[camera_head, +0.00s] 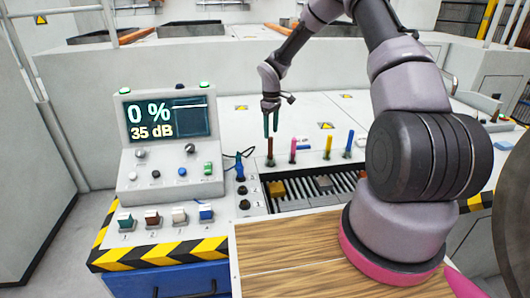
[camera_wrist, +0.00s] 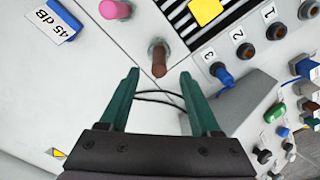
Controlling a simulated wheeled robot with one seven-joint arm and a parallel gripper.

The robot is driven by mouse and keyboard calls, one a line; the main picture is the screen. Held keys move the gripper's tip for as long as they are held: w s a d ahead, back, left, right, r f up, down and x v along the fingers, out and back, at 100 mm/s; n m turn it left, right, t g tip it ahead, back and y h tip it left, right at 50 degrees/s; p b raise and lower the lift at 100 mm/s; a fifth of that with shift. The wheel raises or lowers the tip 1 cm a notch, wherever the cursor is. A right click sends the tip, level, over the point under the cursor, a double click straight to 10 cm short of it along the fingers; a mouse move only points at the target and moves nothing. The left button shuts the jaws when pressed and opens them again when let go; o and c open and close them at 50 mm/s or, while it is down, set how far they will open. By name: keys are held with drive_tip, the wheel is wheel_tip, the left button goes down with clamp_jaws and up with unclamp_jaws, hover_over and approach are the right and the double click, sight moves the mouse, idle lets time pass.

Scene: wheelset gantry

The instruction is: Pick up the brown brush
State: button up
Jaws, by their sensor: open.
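The brown brush (camera_head: 270,152) stands upright in a row of coloured brushes behind the slotted tray. In the wrist view the brown brush (camera_wrist: 159,62) is seen from above, just beyond the fingertips and roughly midway between them. My gripper (camera_head: 270,133) is above the brown brush, pointing down. In the wrist view my gripper (camera_wrist: 160,78) has its two green fingers apart with nothing between them.
A pink brush (camera_head: 293,151) stands right of the brown one, then a yellow (camera_head: 328,146) and a blue brush (camera_head: 349,143). A blue plug (camera_head: 240,171) with a black cable is to the left. The display console (camera_head: 165,130) stands further left. The slotted tray (camera_head: 300,203) holds blocks in front.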

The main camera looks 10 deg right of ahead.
sight(270, 154)
wheel_tip(270, 154, down, 9)
drive_tip(key=shift+w+a+f, duration=0.1)
drive_tip(key=shift+w+f, duration=0.05)
clamp_jaws()
idle(0.4)
